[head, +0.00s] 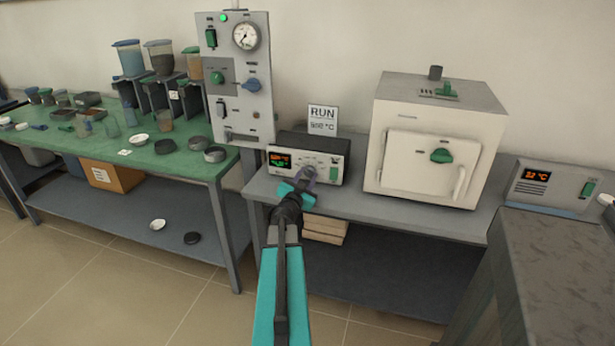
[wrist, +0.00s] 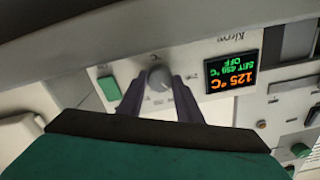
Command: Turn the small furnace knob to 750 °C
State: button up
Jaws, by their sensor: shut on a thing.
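The control box (head: 343,160) stands on the grey bench left of a white furnace (head: 400,150). My gripper (head: 306,177) reaches its front and hides most of the knob in the head view. In the wrist view, which is upside down, the fingers of my gripper (wrist: 160,88) are shut on the grey round knob (wrist: 158,76), one on each side. The box's display (wrist: 232,75) reads 125 °C in orange, with a green SET line and OFF; the set number is too small to read surely. A green switch (wrist: 109,88) is beside the knob.
A sign (head: 322,119) reading RUN and a blurred temperature stands behind the box. A gauge panel (head: 237,110) rises at left. Another unit (head: 552,188) with an orange display is at right. The green table (head: 190,172) holds jars and dishes.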

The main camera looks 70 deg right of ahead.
jog(key=m+b, duration=0.1)
jog(key=m, duration=0.4)
jog(key=shift+a+f+b, duration=0.1)
jog(key=shift+f+b, duration=0.05)
jog(key=shift+b, duration=0.15)
jog(key=shift+m+b, duration=0.9)
jog(key=shift+m, duration=1.6)
jog(key=o, duration=1)
jog(key=shift+o, duration=0.2)
